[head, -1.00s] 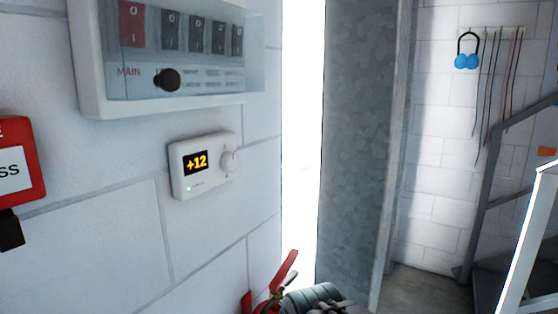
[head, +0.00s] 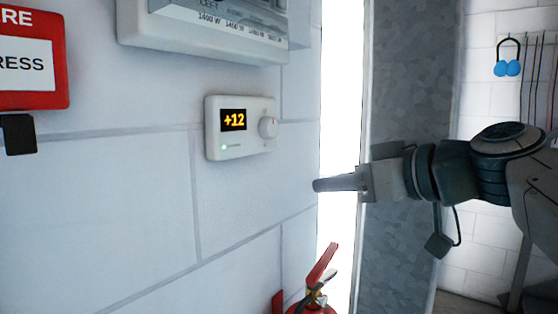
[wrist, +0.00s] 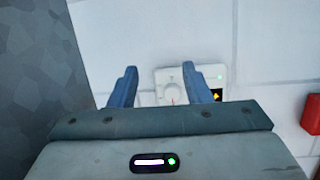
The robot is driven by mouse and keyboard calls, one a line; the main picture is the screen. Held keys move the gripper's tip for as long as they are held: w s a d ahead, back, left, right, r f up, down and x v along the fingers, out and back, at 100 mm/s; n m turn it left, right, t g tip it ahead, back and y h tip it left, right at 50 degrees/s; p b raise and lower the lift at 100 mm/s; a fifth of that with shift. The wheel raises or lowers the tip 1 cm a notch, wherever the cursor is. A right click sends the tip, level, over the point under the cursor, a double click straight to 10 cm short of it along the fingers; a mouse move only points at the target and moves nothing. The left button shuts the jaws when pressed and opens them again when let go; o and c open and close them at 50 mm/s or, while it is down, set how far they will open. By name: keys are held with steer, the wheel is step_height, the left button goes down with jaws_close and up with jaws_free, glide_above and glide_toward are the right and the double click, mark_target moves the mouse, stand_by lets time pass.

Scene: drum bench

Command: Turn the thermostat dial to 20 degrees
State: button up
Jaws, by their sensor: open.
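The white thermostat (head: 240,147) is fixed to the white block wall in the head view. Its display (head: 233,120) reads +12 in orange, and a small green light is lit below it. The round white dial (head: 268,127) sits at its right side. My gripper (head: 318,185) is in front of the wall, to the right of and lower than the thermostat, apart from it. In the wrist view my gripper (wrist: 162,88) is open and empty. The dial (wrist: 172,91) shows between its fingers, farther off, and the right finger hides part of the thermostat.
A breaker panel (head: 205,36) hangs above the thermostat. A red sign box (head: 34,90) is on the wall at left, with a black piece below it. A fire extinguisher (head: 315,300) stands below. A grey speckled panel (head: 405,100) is behind my arm.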

mark_target(272, 128)
step_height(272, 128, up, 7)
steer(key=s+n+t+y+b, duration=0.1)
steer(key=n+t+y+b, duration=0.1)
steer(key=n+y, duration=0.1)
steer(key=p+x, duration=0.2)
steer(key=x, duration=1)
steer(key=shift+w+a+f, duration=0.15)
steer(key=shift+w+f, duration=0.05)
steer(key=shift+w, duration=0.05)
steer(key=c, duration=0.7)
